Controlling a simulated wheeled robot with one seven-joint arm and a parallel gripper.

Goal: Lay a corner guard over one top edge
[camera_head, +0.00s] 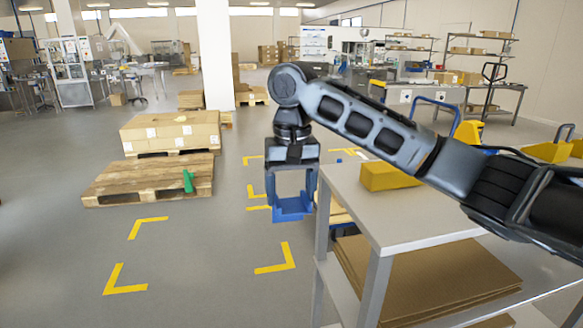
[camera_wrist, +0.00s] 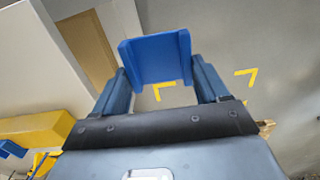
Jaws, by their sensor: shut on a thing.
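My gripper (camera_head: 290,192) is shut on a blue corner guard (camera_head: 291,212), held in the air left of the metal bench. In the wrist view the guard (camera_wrist: 155,58) sits between the two fingers of my gripper (camera_wrist: 160,82), with raised sides at its left and right. Carton stacks on pallets show in the head view. The nearer wide stack (camera_head: 170,133) has flat top edges with no guard visible on them. My gripper is well to the right of that stack and apart from it.
A bare wooden pallet (camera_head: 130,178) with a green object (camera_head: 188,181) lies before the stack. The metal bench (camera_head: 440,215) carries a yellow block (camera_head: 388,176), with cardboard sheets (camera_head: 425,275) below. Yellow floor marks (camera_head: 278,262) border clear floor. A white pillar (camera_head: 215,55) stands behind.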

